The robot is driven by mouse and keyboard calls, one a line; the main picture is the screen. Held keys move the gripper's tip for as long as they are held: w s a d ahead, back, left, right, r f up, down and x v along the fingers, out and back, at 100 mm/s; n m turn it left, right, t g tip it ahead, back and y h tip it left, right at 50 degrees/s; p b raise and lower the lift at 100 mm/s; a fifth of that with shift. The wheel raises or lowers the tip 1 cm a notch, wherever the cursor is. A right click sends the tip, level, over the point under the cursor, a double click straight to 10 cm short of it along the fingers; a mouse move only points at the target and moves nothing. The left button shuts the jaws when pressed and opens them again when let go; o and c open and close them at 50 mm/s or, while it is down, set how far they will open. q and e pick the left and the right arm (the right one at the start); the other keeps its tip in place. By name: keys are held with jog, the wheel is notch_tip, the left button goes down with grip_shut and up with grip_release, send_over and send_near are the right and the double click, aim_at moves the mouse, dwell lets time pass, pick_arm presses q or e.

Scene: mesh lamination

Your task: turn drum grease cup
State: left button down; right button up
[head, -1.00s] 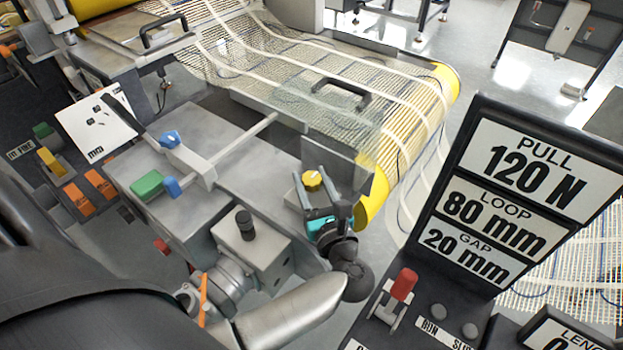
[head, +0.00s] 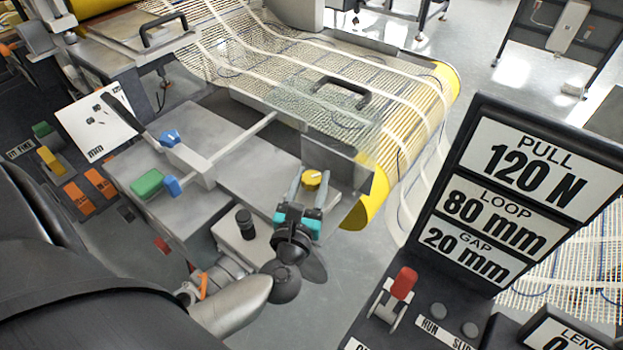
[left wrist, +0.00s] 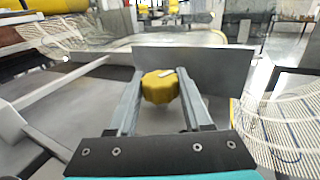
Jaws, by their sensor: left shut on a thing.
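The yellow grease cup (head: 313,178) has a ribbed rim and a pale mark on top. It stands on the grey block beside the yellow drum (head: 372,205). My left gripper (head: 311,184) reaches it from the front, one finger on each side, and is shut on it. The left wrist view shows the cup (left wrist: 160,87) between the two grey fingers, its pale mark towards the upper right. My right gripper is in neither view.
A grey plate (left wrist: 180,62) stands right behind the cup. A black-knobbed block (head: 245,226) is left of my wrist. The sign panel (head: 520,190) and red-handled lever (head: 402,285) are at the right. Mesh (head: 330,85) runs over the drum.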

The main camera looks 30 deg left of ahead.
aim_at(307, 188)
pick_arm(q)
jog(key=shift+m+t+h+b, duration=0.6)
jog(key=shift+m+h, duration=0.7)
jog(key=shift+h, duration=1)
jog(key=shift+r, duration=0.1)
jog(key=shift+c, duration=1.6)
grip_release()
jog(key=s, duration=0.4)
jog(key=s+b, duration=0.1)
jog(key=s, duration=0.1)
jog(key=shift+d, duration=0.25)
jog(key=shift+s, duration=0.7)
jog(key=shift+s+d, duration=0.1)
